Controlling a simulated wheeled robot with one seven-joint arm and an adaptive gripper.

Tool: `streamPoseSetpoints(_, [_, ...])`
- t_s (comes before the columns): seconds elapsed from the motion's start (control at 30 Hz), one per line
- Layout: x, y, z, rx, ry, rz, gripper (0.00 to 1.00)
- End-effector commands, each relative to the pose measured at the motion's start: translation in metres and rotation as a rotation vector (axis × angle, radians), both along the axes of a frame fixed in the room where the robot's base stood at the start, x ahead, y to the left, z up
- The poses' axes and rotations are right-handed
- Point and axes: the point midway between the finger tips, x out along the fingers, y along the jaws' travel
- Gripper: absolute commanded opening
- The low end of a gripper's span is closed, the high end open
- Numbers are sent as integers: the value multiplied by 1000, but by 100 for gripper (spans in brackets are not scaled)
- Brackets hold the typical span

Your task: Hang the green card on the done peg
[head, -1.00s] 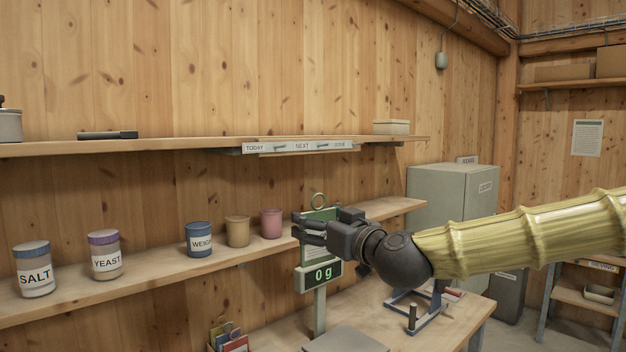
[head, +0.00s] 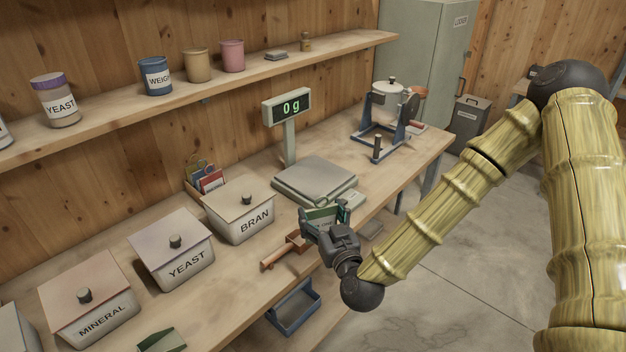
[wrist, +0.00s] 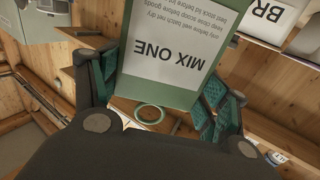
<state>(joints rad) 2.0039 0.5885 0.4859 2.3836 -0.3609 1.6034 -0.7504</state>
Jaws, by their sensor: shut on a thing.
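My gripper (head: 328,222) is shut on the green card (head: 318,214) in front of the scale, near the front edge of the bench. In the wrist view the green card (wrist: 165,58) has a white label reading MIX ONE, upside down in the picture. It sits between my gripper's two green-padded fingers (wrist: 155,92). Its ring (wrist: 149,114) shows between the fingers. The done peg is in neither current view.
The scale (head: 314,182) with its 0 g display (head: 288,107) stands behind my gripper. A BRAN bin (head: 240,215), a wooden-handled scoop (head: 285,250) and a card holder (head: 207,180) are to the left. A blue tray (head: 293,307) is below.

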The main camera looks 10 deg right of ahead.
Motion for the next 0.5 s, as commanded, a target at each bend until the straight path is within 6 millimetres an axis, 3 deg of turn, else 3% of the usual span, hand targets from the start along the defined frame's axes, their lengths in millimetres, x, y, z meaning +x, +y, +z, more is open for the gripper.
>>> streamPoseSetpoints(0.1, [-12,-4,-35,-2,5,-22,51])
streamPoseSetpoints(0.5, [-52,-15,-130,-1,5,-87,51])
